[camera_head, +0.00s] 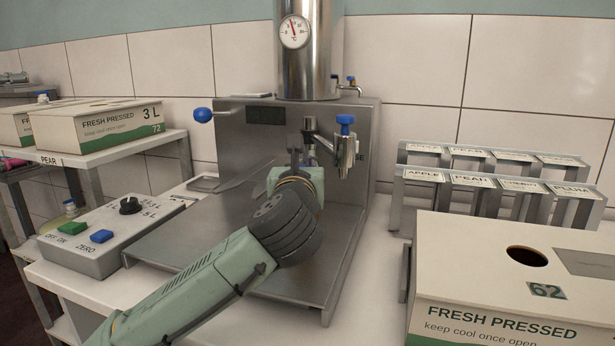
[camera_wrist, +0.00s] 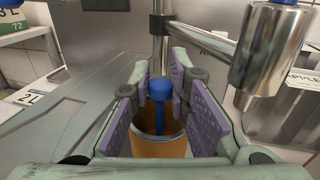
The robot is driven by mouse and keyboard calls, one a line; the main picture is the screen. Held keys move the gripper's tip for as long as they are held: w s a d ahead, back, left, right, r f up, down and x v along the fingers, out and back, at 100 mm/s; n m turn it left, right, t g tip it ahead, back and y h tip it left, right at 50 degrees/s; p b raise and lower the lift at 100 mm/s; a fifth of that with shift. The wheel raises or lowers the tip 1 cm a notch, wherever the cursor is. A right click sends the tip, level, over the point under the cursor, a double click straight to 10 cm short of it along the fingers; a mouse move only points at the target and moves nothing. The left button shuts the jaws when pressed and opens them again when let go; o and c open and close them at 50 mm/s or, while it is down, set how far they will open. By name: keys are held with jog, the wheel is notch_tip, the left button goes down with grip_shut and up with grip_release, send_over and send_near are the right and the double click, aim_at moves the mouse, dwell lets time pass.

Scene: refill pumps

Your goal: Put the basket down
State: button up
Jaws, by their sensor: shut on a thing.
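A blue knob on a blue stem (camera_wrist: 160,90) rises at the cup. The gripper is shut on it. The cup's lower part is hidden, so I cannot tell whether it touches the plate. My arm hides much of it in the head view.
The steel plate (camera_head: 190,240) is largely bare. A control box (camera_head: 110,235) stands at its left. A white carton (camera_head: 520,270) and a labelled rack (camera_head: 490,185) stand at right. Cartons (camera_head: 95,128) sit on the left shelf. A steel nozzle (camera_wrist: 265,60) hangs close at right.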

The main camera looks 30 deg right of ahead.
jog(key=shift+w+d+f+p, duration=0.15)
jog(key=shift+d+f, duration=0.2)
jog(key=shift+f, duration=0.3)
jog(key=shift+w+d+f+p, duration=0.15)
jog(key=shift+d+f, duration=0.2)
jog(key=shift+f, duration=0.25)
jog(key=shift+w+d+f, duration=0.15)
jog(key=shift+d+f, duration=0.2)
jog(key=shift+f, duration=0.3)
jog(key=shift+f, duration=0.1)
jog(key=o, duration=0.8)
jog(key=shift+o, duration=0.2)
